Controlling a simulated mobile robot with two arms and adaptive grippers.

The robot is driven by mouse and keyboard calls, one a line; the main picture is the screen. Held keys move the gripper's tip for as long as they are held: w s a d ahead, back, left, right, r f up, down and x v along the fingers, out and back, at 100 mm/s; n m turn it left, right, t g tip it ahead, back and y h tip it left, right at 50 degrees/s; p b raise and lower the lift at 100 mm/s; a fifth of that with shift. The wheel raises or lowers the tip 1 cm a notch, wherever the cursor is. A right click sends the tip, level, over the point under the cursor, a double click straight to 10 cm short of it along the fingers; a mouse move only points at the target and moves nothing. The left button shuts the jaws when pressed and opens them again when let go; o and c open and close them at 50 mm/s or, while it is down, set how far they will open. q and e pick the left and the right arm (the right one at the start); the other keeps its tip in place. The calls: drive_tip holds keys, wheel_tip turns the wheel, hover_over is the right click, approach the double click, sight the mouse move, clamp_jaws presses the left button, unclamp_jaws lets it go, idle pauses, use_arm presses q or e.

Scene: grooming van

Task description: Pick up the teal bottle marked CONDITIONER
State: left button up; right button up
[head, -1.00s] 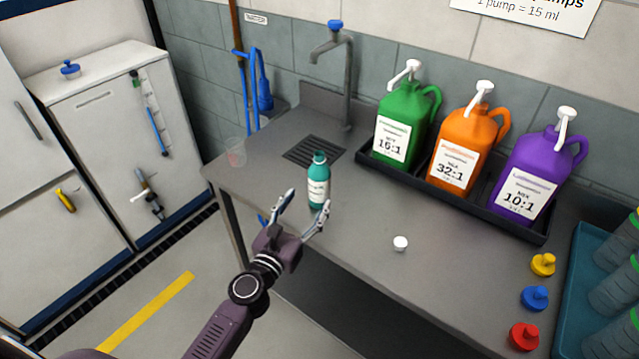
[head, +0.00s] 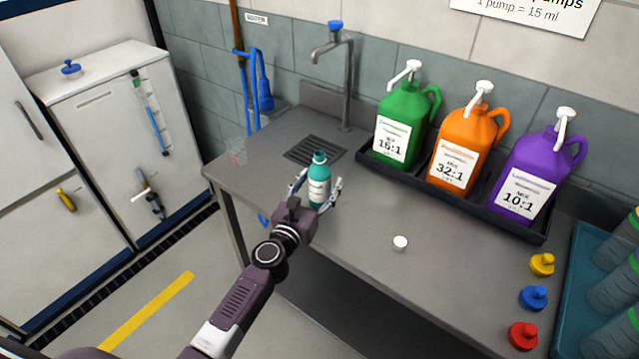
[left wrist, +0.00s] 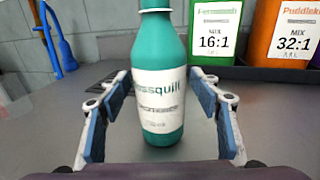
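The teal bottle (head: 319,181) with a white label stands upright on the grey metal counter near the drain grate. In the left wrist view the teal bottle (left wrist: 160,75) fills the middle; part of a word ending in "squill" shows, and the smaller line below is too blurred to read. My left gripper (head: 316,190) is open, with a finger on each side of the bottle. In the left wrist view the left gripper (left wrist: 160,115) shows gaps between its blue pads and the bottle. My right gripper is not in view.
Green (head: 400,125), orange (head: 465,140) and purple (head: 540,165) pump jugs stand in a black tray (head: 480,207) behind to the right. A white cap (head: 400,243) lies on the counter.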

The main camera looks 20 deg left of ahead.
use_arm(q)
drive_tip(key=c, duration=1.2)
drive_tip(key=shift+r, duration=0.2)
